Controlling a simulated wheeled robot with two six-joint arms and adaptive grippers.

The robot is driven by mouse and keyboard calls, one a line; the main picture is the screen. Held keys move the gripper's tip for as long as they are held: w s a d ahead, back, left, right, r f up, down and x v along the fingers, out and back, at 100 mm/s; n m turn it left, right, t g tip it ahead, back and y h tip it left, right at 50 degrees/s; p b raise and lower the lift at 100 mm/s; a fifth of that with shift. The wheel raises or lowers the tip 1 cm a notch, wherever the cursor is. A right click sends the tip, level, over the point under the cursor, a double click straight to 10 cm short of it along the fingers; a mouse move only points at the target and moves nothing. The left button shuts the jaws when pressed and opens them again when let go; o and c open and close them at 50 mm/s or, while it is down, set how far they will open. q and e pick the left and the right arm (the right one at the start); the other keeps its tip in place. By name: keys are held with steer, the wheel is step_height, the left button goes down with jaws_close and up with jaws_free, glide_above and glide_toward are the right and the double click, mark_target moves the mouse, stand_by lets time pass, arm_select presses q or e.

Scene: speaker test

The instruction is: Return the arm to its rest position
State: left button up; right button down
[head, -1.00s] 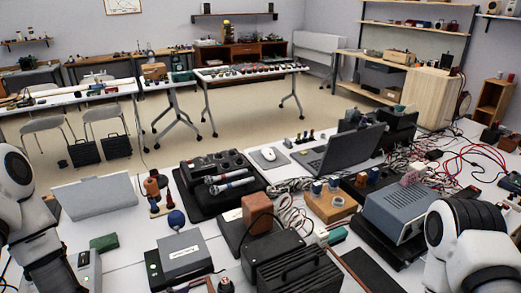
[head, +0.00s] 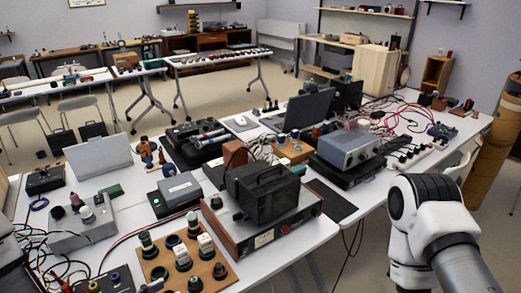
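My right arm (head: 425,215) shows at the lower right of the head view, white with a black joint cover. It is in front of the table's right edge, and its gripper is out of the frame. Only a small piece of my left arm (head: 10,268) shows at the lower left edge. My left gripper is not in view either. Whether either hand holds anything cannot be seen.
A crowded white table (head: 325,225) fills the middle. It carries a black box with a handle (head: 262,188), a grey-blue instrument (head: 348,148), a laptop (head: 305,112), and a wooden board of knobs (head: 190,262). Floor shows beyond the table's front right edge.

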arm_select(q)
steer(key=s+d+f+g+y, duration=0.25)
steer(key=s+f+g, duration=0.45)
steer(key=f, duration=0.6)
steer(key=s+a+f+n+g+y, duration=0.2)
steer(key=s+a+f+n, duration=0.1)
steer(key=s, duration=0.2)
steer(key=s+a+f+n+g+y, duration=0.2)
steer(key=s+a+f+n+y, duration=0.1)
steer(key=s+n, duration=0.1)
steer(key=shift+s, duration=0.9)
steer(key=shift+w+f, duration=0.1)
arm_select(e)
steer(key=shift+w, duration=0.1)
